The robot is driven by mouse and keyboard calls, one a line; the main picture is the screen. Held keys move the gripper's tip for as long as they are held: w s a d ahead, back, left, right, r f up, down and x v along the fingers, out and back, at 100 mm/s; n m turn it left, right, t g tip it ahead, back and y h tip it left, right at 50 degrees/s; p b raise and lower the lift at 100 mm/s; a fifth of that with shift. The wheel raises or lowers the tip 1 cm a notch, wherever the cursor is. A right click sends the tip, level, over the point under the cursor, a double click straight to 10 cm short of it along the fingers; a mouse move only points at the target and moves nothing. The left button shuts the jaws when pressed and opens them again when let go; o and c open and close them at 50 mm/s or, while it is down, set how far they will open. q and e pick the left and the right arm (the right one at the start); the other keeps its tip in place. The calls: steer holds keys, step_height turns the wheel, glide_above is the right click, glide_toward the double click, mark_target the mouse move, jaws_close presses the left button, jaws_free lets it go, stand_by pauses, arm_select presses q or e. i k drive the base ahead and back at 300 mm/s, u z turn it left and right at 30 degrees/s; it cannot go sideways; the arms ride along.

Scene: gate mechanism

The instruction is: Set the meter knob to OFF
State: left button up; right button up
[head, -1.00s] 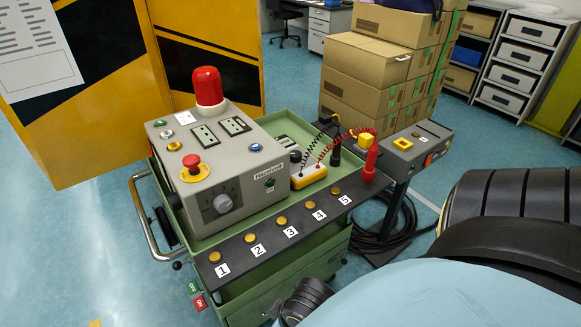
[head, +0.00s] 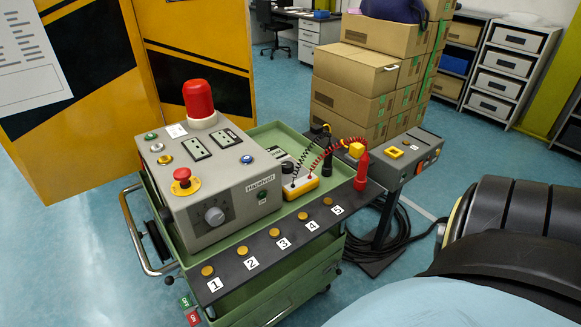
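A small yellow and white meter (head: 301,189) lies in the green cart's tray, right of the grey control box (head: 225,180). A black round knob (head: 287,166) shows at its upper left; its setting is too small to read. Coiled black and red leads run from the meter to a black probe (head: 325,165) and a red probe (head: 361,172).
The green cart (head: 290,285) has a dark front strip with several numbered yellow buttons and a metal handle (head: 135,235) at left. A grey panel on a post (head: 410,150) stands to its right.

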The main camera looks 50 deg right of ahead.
mark_target(288, 167)
steer(key=z, duration=1.5)
